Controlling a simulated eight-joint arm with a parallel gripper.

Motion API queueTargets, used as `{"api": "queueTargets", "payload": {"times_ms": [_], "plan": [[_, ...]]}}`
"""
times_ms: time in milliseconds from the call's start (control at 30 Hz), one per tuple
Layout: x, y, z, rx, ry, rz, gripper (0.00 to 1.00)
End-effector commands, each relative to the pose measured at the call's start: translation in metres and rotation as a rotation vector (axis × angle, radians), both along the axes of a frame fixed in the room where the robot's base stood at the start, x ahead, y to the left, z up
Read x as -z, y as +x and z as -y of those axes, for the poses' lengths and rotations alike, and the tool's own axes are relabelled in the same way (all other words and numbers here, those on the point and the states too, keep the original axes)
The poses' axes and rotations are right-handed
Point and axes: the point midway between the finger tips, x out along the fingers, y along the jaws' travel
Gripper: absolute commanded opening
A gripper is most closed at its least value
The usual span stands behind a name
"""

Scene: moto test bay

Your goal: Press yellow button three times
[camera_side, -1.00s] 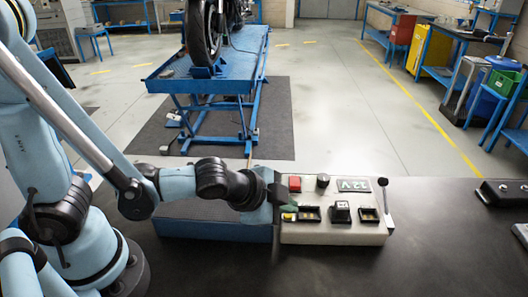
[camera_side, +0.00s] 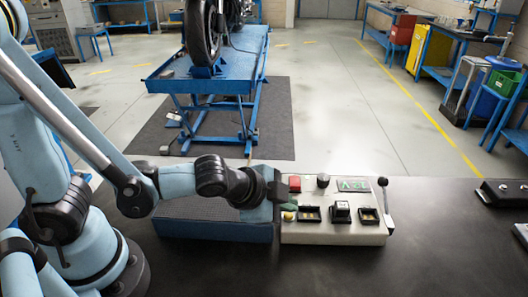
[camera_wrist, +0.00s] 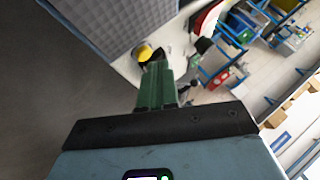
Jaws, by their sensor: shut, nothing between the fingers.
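The yellow button (camera_side: 289,216) is a small round knob at the left front of a white control box (camera_side: 330,238). In the wrist view the yellow button (camera_wrist: 145,52) shows just beyond my fingertips. My gripper (camera_side: 289,206) has green fingers, shut and empty, with the tips close above and beside the button. The shut fingers also show in the wrist view (camera_wrist: 157,68). I cannot tell whether the tips touch the button.
The dark table in front is clear.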

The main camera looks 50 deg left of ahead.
Motion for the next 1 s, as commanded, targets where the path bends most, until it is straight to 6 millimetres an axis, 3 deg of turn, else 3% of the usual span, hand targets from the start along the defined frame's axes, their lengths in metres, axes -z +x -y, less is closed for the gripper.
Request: {"api": "queueTargets", "payload": {"times_ms": [533,1000], "plan": [[-0.008,0.0,0.0,0.001,-0.001,0.001,0.0],[-0.049,0.0,0.0,0.0,0.0,0.0,0.0]]}}
